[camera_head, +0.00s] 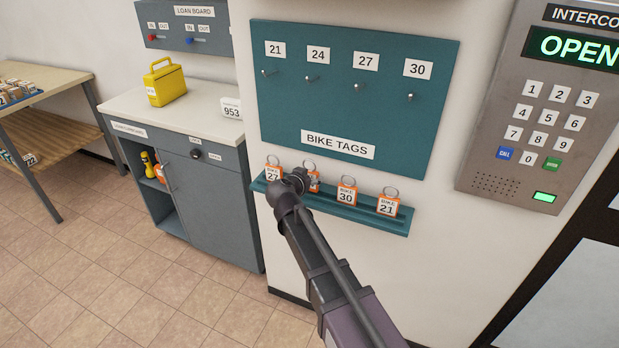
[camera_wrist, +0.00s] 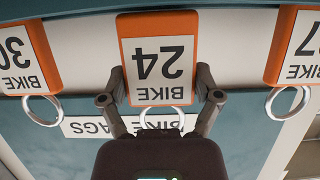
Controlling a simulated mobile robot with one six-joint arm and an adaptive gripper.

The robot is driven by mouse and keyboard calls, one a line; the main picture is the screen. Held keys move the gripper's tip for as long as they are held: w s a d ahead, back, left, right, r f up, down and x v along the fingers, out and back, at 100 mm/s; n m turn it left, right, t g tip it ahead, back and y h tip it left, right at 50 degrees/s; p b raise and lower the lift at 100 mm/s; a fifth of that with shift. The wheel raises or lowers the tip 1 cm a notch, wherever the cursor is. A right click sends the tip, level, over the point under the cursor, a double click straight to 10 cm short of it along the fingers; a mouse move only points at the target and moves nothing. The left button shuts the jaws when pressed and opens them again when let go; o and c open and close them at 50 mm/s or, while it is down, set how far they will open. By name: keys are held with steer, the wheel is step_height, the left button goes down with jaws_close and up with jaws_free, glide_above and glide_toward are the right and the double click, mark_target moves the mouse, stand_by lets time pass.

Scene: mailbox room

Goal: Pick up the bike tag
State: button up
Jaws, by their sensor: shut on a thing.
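In the wrist view, an orange bike tag (camera_wrist: 159,60) with a white label reads "BIKE 24", upside down, with a metal ring at its end. My gripper (camera_wrist: 159,88) is shut on this tag, one finger at each side edge. In the head view my gripper (camera_head: 299,180) is at the teal ledge under the bike tags board and hides most of the tag. Tag 27 (camera_head: 273,173) stands to its left, and tag 30 (camera_head: 346,194) and tag 21 (camera_head: 388,205) to its right. I cannot tell whether tag 24 touches the ledge.
The teal ledge (camera_head: 400,227) runs below the teal board (camera_head: 300,115), which has empty pegs marked 21, 24, 27 and 30. The intercom (camera_head: 488,150) is at the right. A grey cabinet (camera_head: 226,205) with a yellow case (camera_head: 166,82) stands at the left.

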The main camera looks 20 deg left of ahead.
step_height(320, 180, up, 2)
steer(key=shift+r+p, duration=0.1)
steer(key=shift+p, duration=0.65)
steer(key=s+d+r+p, duration=0.1)
steer(key=s+d, duration=0.3)
steer(key=s, duration=1.1)
steer(key=shift+s, duration=0.25)
steer(key=shift+r, duration=0.1)
steer(key=w+a+r+m+h+p, duration=0.1)
steer(key=w+r+p, duration=0.1)
steer(key=r+p, duration=0.5)
steer(key=w+a+r+m+h+p, duration=0.1)
steer(key=w+a+r+p, duration=0.1)
steer(key=r+p, duration=0.6)
steer(key=w+a+r+h+p, duration=0.1)
steer(key=w+r+p, duration=0.1)
steer(key=r+p, duration=0.6)
steer(key=shift+w+a+m+g, duration=0.3)
steer(key=shift+a+m, duration=0.05)
steer(key=shift+m, duration=0.05)
steer(key=shift+w+f, duration=0.1)
steer(key=shift+w, duration=0.1)
